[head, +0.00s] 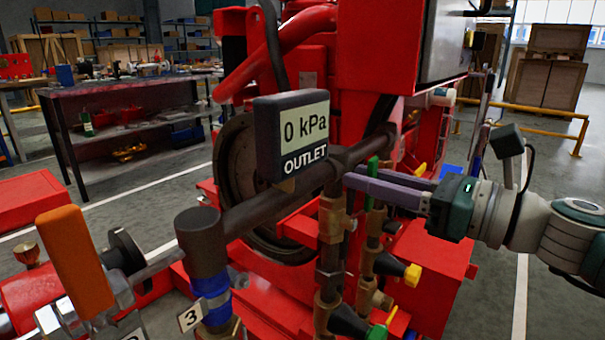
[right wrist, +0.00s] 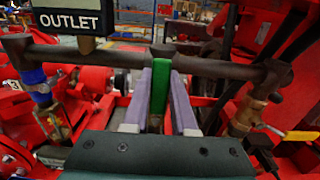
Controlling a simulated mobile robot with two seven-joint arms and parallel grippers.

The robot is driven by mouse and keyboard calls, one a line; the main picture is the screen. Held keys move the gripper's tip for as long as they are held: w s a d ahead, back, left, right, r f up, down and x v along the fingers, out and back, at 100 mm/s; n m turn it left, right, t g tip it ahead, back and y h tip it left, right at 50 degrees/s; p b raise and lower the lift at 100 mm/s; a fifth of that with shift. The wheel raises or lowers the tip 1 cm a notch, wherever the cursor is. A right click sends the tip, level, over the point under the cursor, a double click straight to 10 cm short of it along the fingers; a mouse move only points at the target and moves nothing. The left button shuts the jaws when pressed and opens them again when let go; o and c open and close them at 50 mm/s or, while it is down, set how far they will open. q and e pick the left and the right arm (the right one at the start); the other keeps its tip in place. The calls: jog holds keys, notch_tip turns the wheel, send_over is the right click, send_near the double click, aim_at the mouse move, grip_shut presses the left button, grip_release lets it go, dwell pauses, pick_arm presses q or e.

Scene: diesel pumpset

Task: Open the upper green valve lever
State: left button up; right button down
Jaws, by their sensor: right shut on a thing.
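The upper green valve lever (head: 372,170) stands upright at the brass valve fittings below the dark outlet pipe. It also shows in the right wrist view (right wrist: 160,82), between my two fingers. My right gripper (head: 358,178) reaches in from the right and is shut on this lever. In the right wrist view its pale purple fingers (right wrist: 163,95) lie on either side of the lever. The lever's lower end and its joint with the valve are partly hidden by the fingers. My left gripper is not in view.
A gauge box (head: 291,135) reading 0 kPa OUTLET sits on the dark pipe (head: 270,207), close left of the gripper. Yellow-tipped black handles (head: 412,274) and another green lever (head: 380,331) are below. An orange handle (head: 75,261) stands at lower left. Red machinery fills the back.

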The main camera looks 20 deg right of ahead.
jog(key=shift+d, duration=0.1)
dwell(0.4)
jog(key=c, duration=0.7)
grip_release()
jog(key=p+v, duration=0.1)
jog(key=v, duration=0.9)
